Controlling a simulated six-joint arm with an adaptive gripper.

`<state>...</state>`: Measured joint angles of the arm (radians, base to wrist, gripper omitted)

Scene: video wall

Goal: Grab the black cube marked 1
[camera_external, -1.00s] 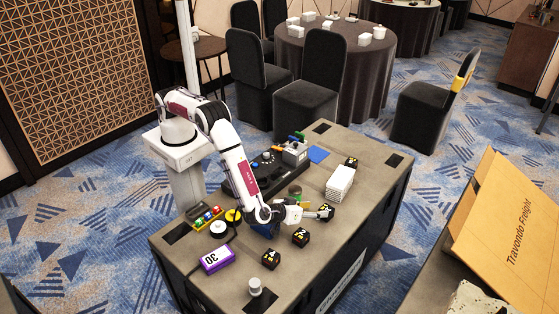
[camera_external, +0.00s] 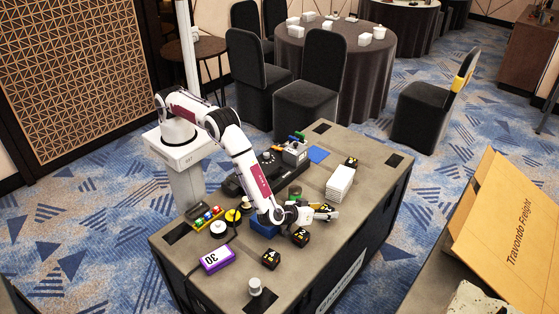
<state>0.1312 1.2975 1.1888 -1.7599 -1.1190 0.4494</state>
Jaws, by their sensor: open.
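Several small black cubes with yellow-white markings are on the case-top table (camera_external: 222,282); the markings are too small to read, so I cannot tell which is 1. One cube (camera_external: 270,259) sits near the front, another (camera_external: 300,237) just below my wrist, and another (camera_external: 351,162) at the far right. A further cube (camera_external: 327,208) is partly hidden at my gripper. My gripper (camera_external: 334,216) is open, pointing right, low over the table beside that partly hidden cube. I cannot tell whether they touch.
A white stack (camera_external: 340,183) stands just behind my gripper. A blue container (camera_external: 264,228) is partly hidden by my arm. A purple box marked 30 (camera_external: 217,259) and a grey-white cylinder (camera_external: 255,287) are toward the front. The table's right edge is close to my gripper.

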